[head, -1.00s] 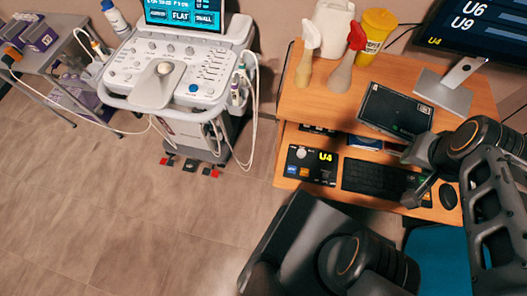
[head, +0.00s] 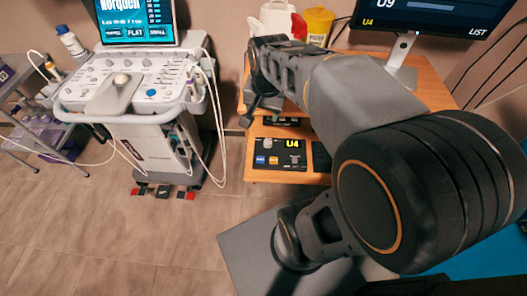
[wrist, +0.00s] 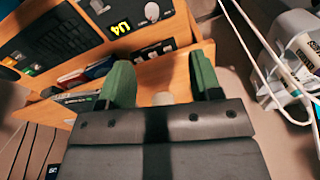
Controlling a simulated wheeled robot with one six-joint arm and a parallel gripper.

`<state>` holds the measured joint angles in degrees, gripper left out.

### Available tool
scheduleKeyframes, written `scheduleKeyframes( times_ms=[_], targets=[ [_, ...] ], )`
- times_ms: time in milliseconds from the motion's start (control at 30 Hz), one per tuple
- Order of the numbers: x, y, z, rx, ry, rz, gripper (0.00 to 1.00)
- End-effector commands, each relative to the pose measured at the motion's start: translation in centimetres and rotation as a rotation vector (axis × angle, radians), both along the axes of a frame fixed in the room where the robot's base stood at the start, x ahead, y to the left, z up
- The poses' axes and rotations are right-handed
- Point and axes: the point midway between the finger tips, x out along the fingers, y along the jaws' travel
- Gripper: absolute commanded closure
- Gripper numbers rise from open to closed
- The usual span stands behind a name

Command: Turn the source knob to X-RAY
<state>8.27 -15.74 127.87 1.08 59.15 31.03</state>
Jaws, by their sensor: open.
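A black panel (head: 292,160) with a yellow U4 display, a blue and an orange button and a pale round knob (head: 268,143) lies on the desk's lower shelf. I cannot read any X-RAY label or the knob's setting. In the wrist view the panel (wrist: 130,22) is upper left of centre, with the knob (wrist: 152,11) near the top edge. My gripper (head: 258,112) is above the desk's left edge, apart from the knob. In the wrist view its two green fingers (wrist: 162,82) are spread, with nothing held between them.
An ultrasound cart (head: 130,85) with hanging cables stands to the left. Floor is clear in front of the cart.

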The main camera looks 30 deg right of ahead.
Motion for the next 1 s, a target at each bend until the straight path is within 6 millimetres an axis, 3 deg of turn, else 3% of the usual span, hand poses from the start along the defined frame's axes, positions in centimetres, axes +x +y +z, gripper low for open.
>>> scheduleKeyframes(
  times_ms=[33, 100, 333, 467, 1000],
  targets=[
    [0.9, -0.9, -3.0, 0.016, 0.024, -0.094, 0.42],
    [1.8, -1.9, -4.5, 0.035, 0.052, -0.217, 0.42],
    [3.6, -3.9, -7.4, 0.067, 0.105, -0.46, 0.42],
    [3.8, -4.2, -9.0, 0.071, 0.113, -0.496, 0.42],
    [4.2, -4.0, -18.5, 0.071, 0.113, -0.495, 0.42]
  ],
)
